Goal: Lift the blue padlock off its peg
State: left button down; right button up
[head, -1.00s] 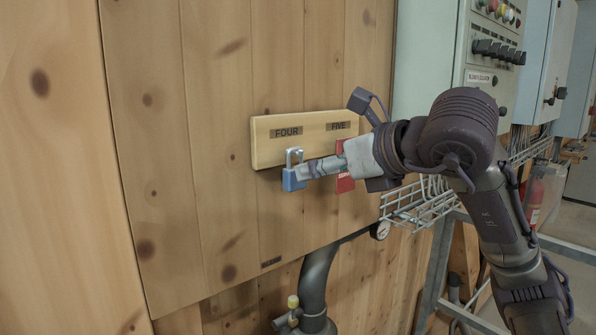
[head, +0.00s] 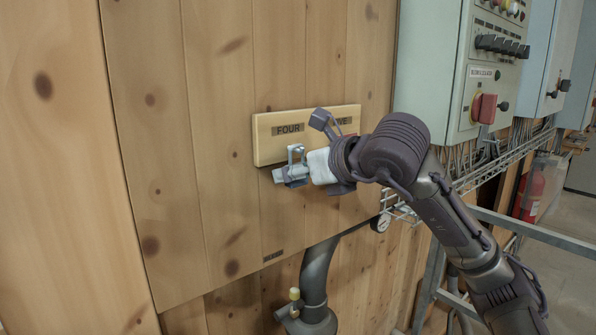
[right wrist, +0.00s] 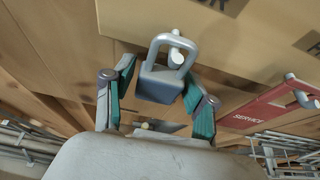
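The blue padlock (right wrist: 158,86) hangs by its grey shackle (right wrist: 166,42) on a metal peg (right wrist: 177,58) of the wooden board. In the head view its shackle (head: 291,153) shows below the FOUR label, and my gripper mostly hides its body. My right gripper (head: 288,177) is at the padlock, coming from the right. In the right wrist view its two fingers (right wrist: 158,88) are open on either side of the padlock body, with narrow gaps seeming to remain. My left gripper is out of view.
A red SERVICE tag (right wrist: 262,112) hangs close to the right on the neighbouring peg. The wooden board (head: 265,150) is fixed to the plank wall. A wire tray (head: 398,207), control cabinets (head: 425,70) and a pipe (head: 316,275) are nearby.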

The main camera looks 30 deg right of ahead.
jog(key=c, duration=0.8)
jog(key=shift+r, duration=0.1)
jog(key=shift+r, duration=0.1)
jog(key=shift+r+p, duration=0.5)
jog(key=shift+p, duration=0.05)
jog(key=shift+d+r, duration=0.1)
jog(key=shift+r, duration=0.1)
jog(key=shift+s, duration=0.2)
